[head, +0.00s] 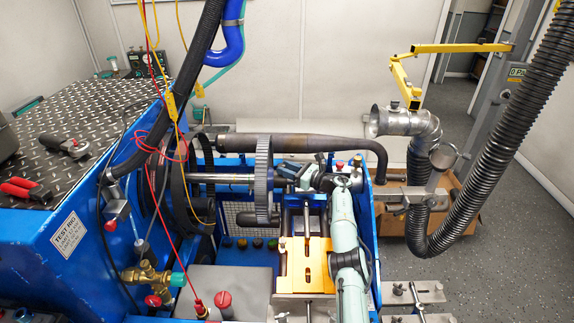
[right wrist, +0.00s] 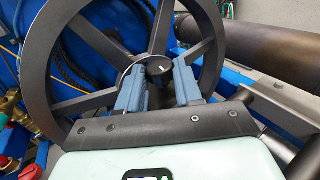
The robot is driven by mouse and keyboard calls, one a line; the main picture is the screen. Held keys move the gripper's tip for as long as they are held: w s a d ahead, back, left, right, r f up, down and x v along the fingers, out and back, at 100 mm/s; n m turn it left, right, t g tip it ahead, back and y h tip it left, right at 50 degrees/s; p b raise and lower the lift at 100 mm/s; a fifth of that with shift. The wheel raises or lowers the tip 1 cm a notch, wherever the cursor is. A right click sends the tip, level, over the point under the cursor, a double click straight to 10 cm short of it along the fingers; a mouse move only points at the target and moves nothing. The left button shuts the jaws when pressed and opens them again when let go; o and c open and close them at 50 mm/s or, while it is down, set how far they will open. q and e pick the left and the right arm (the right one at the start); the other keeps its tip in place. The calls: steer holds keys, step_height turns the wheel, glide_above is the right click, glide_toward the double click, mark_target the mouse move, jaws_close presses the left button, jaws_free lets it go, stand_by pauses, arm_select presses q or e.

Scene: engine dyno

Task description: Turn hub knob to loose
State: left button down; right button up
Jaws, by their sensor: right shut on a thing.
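The hub knob (right wrist: 158,68) is a round black knob with a small white mark, at the centre of a dark spoked wheel (right wrist: 210,22) in the right wrist view. In the head view the wheel (head: 263,190) shows edge-on on its shaft. My right gripper (right wrist: 160,82) has its two blue fingers on either side of the knob and is shut on it. In the head view the right gripper (head: 287,169) reaches the wheel from the right, and the knob is hidden there. I do not see my left gripper.
A dark exhaust pipe (head: 300,143) runs behind the wheel. A yellow slotted plate (head: 306,268) lies below my right arm. Red and yellow cables (head: 160,80) hang at left, by the blue test rig (head: 40,235). A ribbed hose (head: 500,140) hangs at right.

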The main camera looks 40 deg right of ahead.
arm_select(q)
steer(key=shift+w+r, duration=0.1)
stand_by(0.3)
arm_select(e)
steer(key=o, duration=1)
steer(key=shift+a, duration=0.1)
steer(key=b+v, duration=0.7)
steer(key=b, duration=0.1)
steer(key=b+v, duration=0.3)
steer(key=v, duration=0.1)
steer(key=shift+s+f+b, duration=0.25)
steer(key=shift+f+b, duration=0.05)
steer(key=shift+b, duration=0.1)
steer(key=shift+s+d+r+b, duration=0.2)
steer(key=shift+s+d+b, duration=0.3)
steer(key=shift+s+b, duration=0.3)
arm_select(q)
steer(key=s+f, duration=0.5)
steer(key=f, duration=0.3)
steer(key=s+f+g, duration=0.1)
steer(key=s+f, duration=0.4)
steer(key=f, duration=0.3)
arm_select(e)
steer(key=shift+r, duration=0.1)
arm_select(q)
steer(key=shift+w, duration=0.1)
